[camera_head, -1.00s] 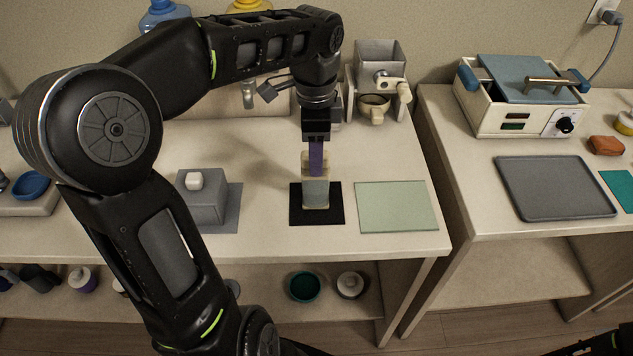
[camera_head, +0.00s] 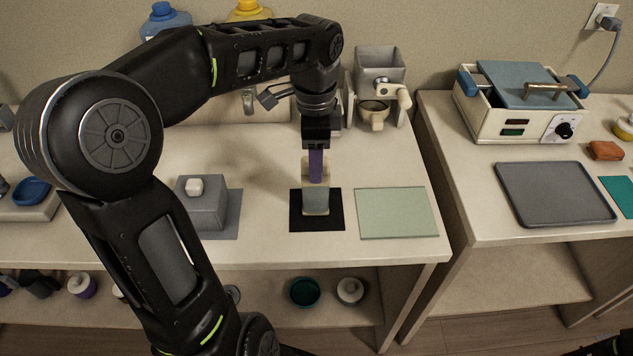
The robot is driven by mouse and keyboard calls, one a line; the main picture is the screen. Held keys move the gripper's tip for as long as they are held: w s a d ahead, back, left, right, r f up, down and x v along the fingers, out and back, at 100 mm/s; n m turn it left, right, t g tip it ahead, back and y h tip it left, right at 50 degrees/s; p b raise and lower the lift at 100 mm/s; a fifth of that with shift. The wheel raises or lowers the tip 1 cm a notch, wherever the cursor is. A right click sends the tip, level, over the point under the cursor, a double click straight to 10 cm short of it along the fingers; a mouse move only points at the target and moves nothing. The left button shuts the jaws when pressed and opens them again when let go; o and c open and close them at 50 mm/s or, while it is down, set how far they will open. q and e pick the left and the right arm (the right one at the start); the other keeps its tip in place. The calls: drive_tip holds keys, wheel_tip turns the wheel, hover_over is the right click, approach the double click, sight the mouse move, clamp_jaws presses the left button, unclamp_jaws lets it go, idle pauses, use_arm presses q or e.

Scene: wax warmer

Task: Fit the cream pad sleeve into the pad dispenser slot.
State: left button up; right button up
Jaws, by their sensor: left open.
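A small upright block (camera_head: 316,203) stands on a black square mat (camera_head: 297,222) at the front of the table. Its lower part looks pale grey and its upper part cream. These look like the pad dispenser and the cream pad sleeve (camera_head: 307,173), but where one ends and the other begins is unclear. My left gripper (camera_head: 316,180) points straight down at the cream part, with a purple finger in front of it. Its jaws are open around or beside the cream part. The slot is hidden, so I cannot tell how deep the sleeve sits.
A pale green mat (camera_head: 397,212) lies clear on the right. A grey block with a white top piece (camera_head: 205,205) stands on the left. A grey machine with a cup (camera_head: 378,95) stands behind. A grey tray (camera_head: 555,192) and a blue-lidded warmer (camera_head: 525,100) occupy the right table.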

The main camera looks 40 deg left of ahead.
use_arm(q)
drive_tip(key=shift+c, duration=0.3)
clamp_jaws()
idle(0.6)
